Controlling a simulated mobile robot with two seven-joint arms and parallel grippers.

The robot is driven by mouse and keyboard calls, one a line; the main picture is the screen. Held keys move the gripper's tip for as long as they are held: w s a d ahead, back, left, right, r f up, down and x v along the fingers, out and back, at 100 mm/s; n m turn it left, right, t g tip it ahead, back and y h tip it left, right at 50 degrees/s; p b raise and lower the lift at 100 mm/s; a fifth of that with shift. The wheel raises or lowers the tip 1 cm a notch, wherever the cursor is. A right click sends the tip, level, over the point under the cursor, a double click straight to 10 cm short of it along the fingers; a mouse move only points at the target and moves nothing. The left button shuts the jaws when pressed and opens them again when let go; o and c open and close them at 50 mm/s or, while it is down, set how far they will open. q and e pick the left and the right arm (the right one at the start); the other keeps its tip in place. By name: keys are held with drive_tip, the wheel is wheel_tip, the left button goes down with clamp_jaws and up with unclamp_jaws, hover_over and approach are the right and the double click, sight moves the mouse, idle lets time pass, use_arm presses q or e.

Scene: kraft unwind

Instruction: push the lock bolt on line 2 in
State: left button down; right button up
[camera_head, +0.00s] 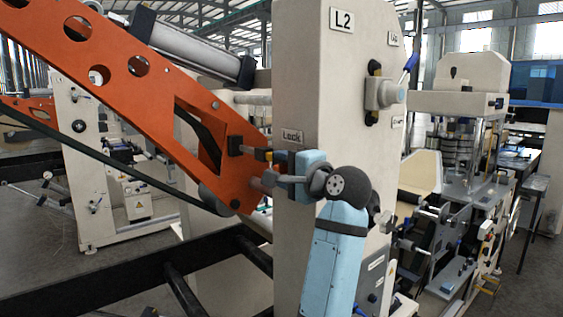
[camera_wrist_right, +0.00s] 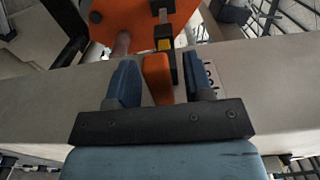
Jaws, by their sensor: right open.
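The lock bolt, with a small dark and yellow-marked body (camera_wrist_right: 164,44) and an orange block behind it (camera_wrist_right: 157,78), shows in the right wrist view. In the head view its dark end piece (camera_head: 236,146) lies against the big orange arm, just left of the "Lock" label (camera_head: 292,135). My right gripper (camera_head: 270,169) is beside the beige L2 post at the bolt. Its fingers (camera_wrist_right: 160,66) are open, one on each side of the orange block, with gaps visible. The gripper partly hides the bolt in the head view. My left gripper is out of view.
The beige L2 post (camera_head: 335,105) stands close behind my right gripper. The orange perforated arm (camera_head: 110,75) slants down to it from the upper left. A switch with a blue lever (camera_head: 388,92) is on the post's right face. Dark rails (camera_head: 130,275) run below.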

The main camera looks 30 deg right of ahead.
drive_tip(key=shift+w, duration=0.55)
clamp_jaws()
drive_tip(key=w, duration=0.4)
drive_tip(key=shift+a+r, duration=0.1)
drive_tip(key=shift+a, duration=0.1)
unclamp_jaws()
drive_tip(key=shift+w, duration=0.15)
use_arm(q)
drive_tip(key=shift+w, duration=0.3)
use_arm(e)
drive_tip(key=shift+w, duration=0.1)
